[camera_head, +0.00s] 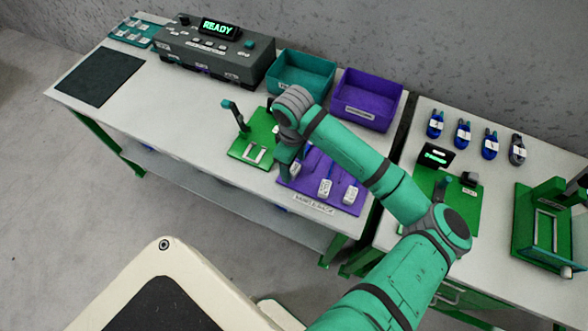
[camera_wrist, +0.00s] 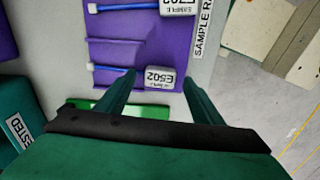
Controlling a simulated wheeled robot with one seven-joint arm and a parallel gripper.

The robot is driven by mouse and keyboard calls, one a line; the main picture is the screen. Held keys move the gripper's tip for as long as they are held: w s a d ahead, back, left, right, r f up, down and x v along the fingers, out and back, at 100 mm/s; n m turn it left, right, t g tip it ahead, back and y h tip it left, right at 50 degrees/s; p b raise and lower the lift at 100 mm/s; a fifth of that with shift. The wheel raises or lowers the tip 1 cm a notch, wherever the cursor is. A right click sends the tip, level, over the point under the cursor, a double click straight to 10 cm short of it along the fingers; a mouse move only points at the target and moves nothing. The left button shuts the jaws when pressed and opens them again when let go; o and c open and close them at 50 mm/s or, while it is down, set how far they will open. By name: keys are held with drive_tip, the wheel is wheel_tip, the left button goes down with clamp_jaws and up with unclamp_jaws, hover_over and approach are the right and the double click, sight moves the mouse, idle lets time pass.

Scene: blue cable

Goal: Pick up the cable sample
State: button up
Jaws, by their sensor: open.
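The purple sample rack (camera_head: 313,197) lies on the table, and it also shows in the wrist view (camera_wrist: 115,50). Cable samples lie in its slots, each a blue cable with a white tagged end. In the wrist view one sample tagged E502 (camera_wrist: 153,78) has its blue cable (camera_wrist: 110,68) running left. Another tagged sample (camera_wrist: 177,6) lies farther up the picture. My gripper (camera_wrist: 160,82) is open and empty, its fingers reaching to either side of the E502 tag. I cannot tell its height above the tag. In the head view my gripper (camera_head: 285,165) is over the rack's left side.
A green fixture (camera_head: 252,150) stands left of the rack. Teal (camera_head: 300,72) and purple (camera_head: 367,98) bins stand behind, beside a grey machine reading READY (camera_head: 215,50). Several blue connectors (camera_head: 462,133) and green fixtures are on the right table. A dark mat (camera_head: 100,77) lies left.

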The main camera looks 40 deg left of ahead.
drive_tip(key=shift+f, duration=0.3)
drive_tip(key=shift+c, duration=0.6)
drive_tip(key=c, duration=1.1)
drive_tip(key=shift+o, duration=0.2)
